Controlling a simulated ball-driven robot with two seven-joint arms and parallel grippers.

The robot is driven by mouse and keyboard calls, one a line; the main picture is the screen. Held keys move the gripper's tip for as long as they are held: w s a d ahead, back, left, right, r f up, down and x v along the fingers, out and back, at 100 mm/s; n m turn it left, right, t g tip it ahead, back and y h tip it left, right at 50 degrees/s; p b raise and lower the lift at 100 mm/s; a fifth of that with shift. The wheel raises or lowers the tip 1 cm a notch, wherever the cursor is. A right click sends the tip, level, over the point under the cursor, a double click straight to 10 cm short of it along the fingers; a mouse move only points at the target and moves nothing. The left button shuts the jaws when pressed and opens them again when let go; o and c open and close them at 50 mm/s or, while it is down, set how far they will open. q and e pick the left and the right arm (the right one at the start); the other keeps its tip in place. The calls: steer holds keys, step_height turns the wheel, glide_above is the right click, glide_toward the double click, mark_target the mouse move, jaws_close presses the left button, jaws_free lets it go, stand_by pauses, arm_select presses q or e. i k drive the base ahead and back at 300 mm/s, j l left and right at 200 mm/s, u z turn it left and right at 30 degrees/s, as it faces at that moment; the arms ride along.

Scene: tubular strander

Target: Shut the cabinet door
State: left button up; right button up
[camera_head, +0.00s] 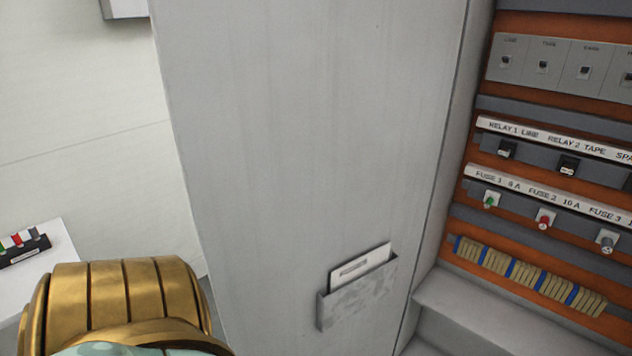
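The cabinet door (300,140) is a tall grey panel in the middle of the head view. It stands open, hinged on its right side at the cabinet, with its inner face toward me. A small grey pocket (352,298) holding a white card (362,264) is fixed low on that face. The open cabinet (450,290) is on the right, its orange back panel (480,212) exposed. A gold ribbed part of my arm shows at the lower left, in front of the door's lower left edge. Neither gripper is in view.
Inside the cabinet are a switch row (565,68), relays (568,165), fuses (544,219) and a terminal strip (525,275). A white table (45,275) with a black rack (22,250) of coloured items stands at the left. A pale wall (80,110) is behind.

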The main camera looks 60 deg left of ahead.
mark_target(308, 134)
steer(key=k+j+z, duration=0.1)
steer(key=k+j, duration=0.35)
steer(key=k+j+z, duration=0.15)
steer(key=k+j, duration=0.25)
steer(key=j, duration=0.55)
steer(key=k+j+z, duration=0.15)
steer(key=j, duration=0.35)
steer(key=k+j, duration=0.1)
steer(key=j, duration=0.45)
steer(key=i+j, duration=0.1)
steer(key=j, duration=0.25)
steer(key=i+j+z, duration=0.1)
steer(key=j, duration=0.2)
steer(key=i+j, duration=0.1)
steer(key=j, duration=0.25)
steer(key=k+z, duration=0.25)
